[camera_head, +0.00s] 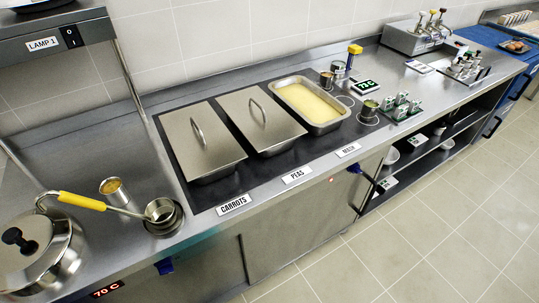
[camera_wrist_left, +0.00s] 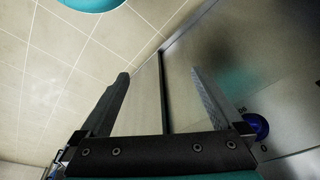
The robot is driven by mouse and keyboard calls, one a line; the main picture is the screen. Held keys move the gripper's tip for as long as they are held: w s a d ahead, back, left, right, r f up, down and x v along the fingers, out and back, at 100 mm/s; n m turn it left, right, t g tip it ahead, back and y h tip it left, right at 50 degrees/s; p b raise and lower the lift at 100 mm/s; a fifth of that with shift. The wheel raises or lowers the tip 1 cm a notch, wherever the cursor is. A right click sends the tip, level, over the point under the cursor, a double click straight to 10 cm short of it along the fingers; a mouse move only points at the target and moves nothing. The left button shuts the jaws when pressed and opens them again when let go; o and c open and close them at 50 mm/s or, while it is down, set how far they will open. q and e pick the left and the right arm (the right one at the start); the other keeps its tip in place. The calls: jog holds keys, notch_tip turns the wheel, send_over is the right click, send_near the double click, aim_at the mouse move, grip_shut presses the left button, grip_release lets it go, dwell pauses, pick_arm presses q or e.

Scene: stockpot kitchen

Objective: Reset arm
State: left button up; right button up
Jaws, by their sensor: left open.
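My left gripper (camera_wrist_left: 160,73) shows in the left wrist view. Its two dark fingers are wide apart with nothing between them. Beyond them are the tiled floor and grey metal cabinet panels (camera_wrist_left: 210,90), with a vertical gap between panels. A blue round knob (camera_wrist_left: 256,126) is just right of the right finger, apart from it as far as I can see. A teal rounded shape shows at the top edge. Neither gripper is in the head view. My right gripper is not seen.
The steel counter (camera_head: 80,150) carries a stockpot (camera_head: 35,255), a yellow-handled ladle (camera_head: 82,201) with its bowl at a round well, lidded carrots (camera_head: 203,140) and peas (camera_head: 262,120) pans, and an open yellow-filled pan (camera_head: 309,104). A lamp shelf (camera_head: 50,47) overhangs the left. Floor in front is clear.

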pick_arm(q)
jog(key=s+a+f+b, duration=0.1)
jog(key=s+f+b, duration=0.1)
jog(key=s+f, duration=0.6)
jog(key=s+a+f+g+b, duration=0.1)
jog(key=s+f+b, duration=0.1)
jog(key=s+f, duration=0.6)
notch_tip(320, 180, down, 7)
jog(key=shift+s+a+f+g, duration=0.2)
jog(key=shift+s+a+g, duration=0.1)
jog(key=shift+s+a, duration=0.1)
